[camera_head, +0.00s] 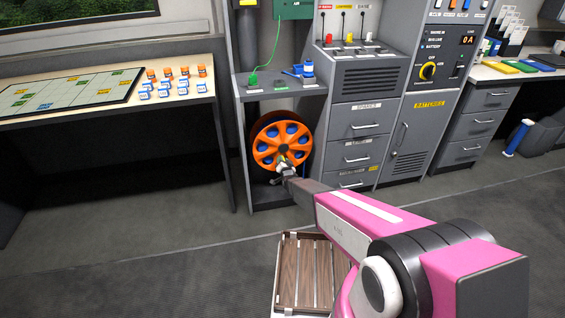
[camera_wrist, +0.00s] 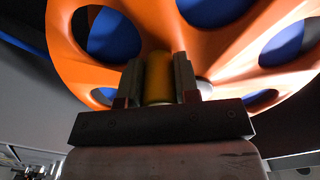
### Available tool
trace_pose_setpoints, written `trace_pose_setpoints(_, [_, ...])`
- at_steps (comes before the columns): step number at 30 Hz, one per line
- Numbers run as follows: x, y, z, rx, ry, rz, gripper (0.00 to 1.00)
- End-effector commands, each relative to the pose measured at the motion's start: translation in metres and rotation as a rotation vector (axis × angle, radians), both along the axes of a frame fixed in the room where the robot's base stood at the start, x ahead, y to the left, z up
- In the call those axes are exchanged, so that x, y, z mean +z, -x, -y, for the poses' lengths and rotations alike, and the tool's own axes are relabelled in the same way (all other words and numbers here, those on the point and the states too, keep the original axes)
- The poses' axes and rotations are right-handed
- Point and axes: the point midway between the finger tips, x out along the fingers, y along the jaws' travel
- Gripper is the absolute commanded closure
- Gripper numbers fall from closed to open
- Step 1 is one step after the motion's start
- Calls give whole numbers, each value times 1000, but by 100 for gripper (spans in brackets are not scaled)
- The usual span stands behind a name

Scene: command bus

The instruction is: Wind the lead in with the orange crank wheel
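The orange crank wheel (camera_head: 267,151) stands upright in the open bay under a grey shelf, with blue showing through its round holes. It fills the top of the wrist view (camera_wrist: 75,45). My gripper (camera_head: 284,163) is at the wheel's lower middle. In the wrist view its two fingers (camera_wrist: 158,82) stand close on both sides of the yellow-brown crank handle (camera_wrist: 158,70), with no clear gap. The green lead (camera_head: 276,48) hangs from a green wall box (camera_head: 294,9) to a green plug (camera_head: 253,78) on the shelf. The wheel's hub is partly hidden by my gripper.
The grey shelf (camera_head: 300,91) above the wheel also holds a blue item. Grey drawers (camera_head: 358,118) stand close on the right. A table (camera_head: 60,113) with a map board and small pieces is on the left. A slatted wooden tray (camera_head: 283,270) is below my arm.

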Motion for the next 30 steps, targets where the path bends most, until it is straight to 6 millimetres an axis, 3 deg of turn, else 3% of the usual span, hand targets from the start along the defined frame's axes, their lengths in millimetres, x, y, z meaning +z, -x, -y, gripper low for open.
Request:
trace_pose_setpoints(14, [2, 4, -9, 2, -133, -43, 100])
trace_pose_setpoints(30, [20, 13, -35, 1, -601, -195, 100])
